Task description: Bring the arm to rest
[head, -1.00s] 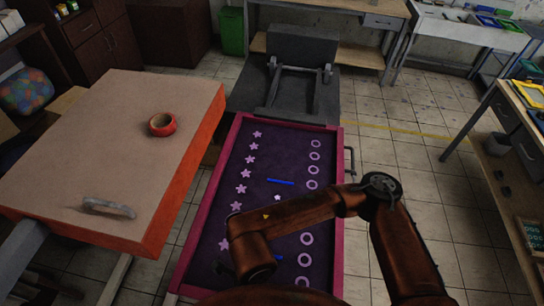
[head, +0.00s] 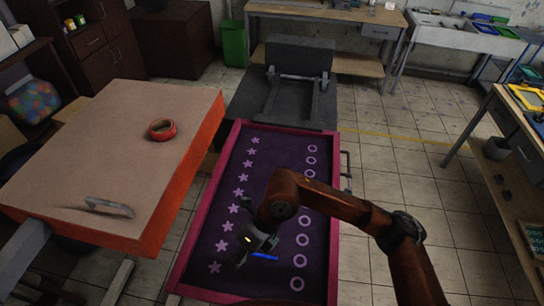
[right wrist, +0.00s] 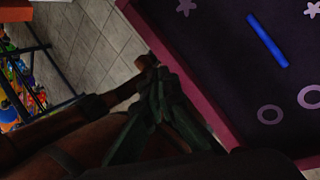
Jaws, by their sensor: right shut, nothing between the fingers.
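My right arm reaches in from the lower right of the head view, with its elbow over the floor to the right of the table. My right gripper (head: 252,238) is above the purple table top, bent back towards me. In the right wrist view its dark fingers (right wrist: 154,85) are together with nothing between them. The purple table (head: 180,272) has a pink rim, with a column of printed stars on the left and rings on the right. A blue stick (head: 264,256) lies on it near the gripper; a blue stick (right wrist: 267,40) also shows in the right wrist view. My left gripper is not in view.
A beige table (head: 70,150) with an orange side stands at the left, bearing a red tape roll (head: 162,130) and a grey handle (head: 108,206). A grey stand (head: 298,60) is behind the purple table. Tiled floor is open at the right.

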